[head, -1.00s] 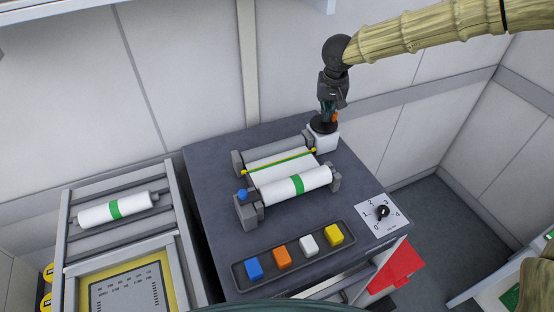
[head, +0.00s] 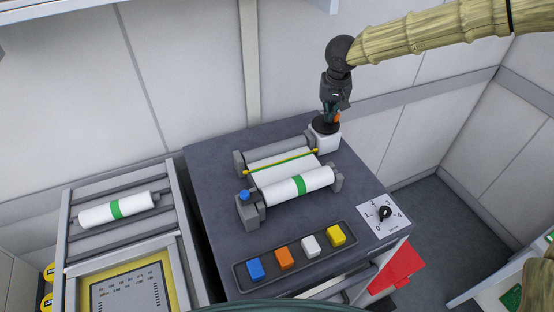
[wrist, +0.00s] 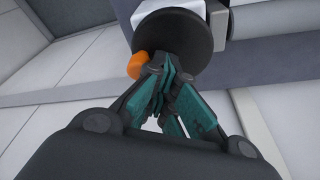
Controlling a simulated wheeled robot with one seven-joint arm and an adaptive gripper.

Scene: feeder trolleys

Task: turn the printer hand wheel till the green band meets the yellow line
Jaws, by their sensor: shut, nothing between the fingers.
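The printer (head: 245,210) stands on the dark grey trolley top, with a white sheet between its rollers. A thin yellow line (head: 309,152) crosses the sheet near the rear roller, and a thin green band (head: 282,162) runs close along it; I cannot tell if they touch exactly. The dark round hand wheel (head: 325,127) sits on a white block at the back right. Its orange knob (wrist: 137,65) shows left of the fingers in the wrist view. My gripper (wrist: 172,66) is shut and empty, its fingertips against or just before the wheel's face (wrist: 190,30), beside the knob.
A tray (head: 238,277) of coloured blocks and a dial (head: 384,213) lie in front. Another roll (head: 115,209) is on the left trolley. The wall is close behind the wheel.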

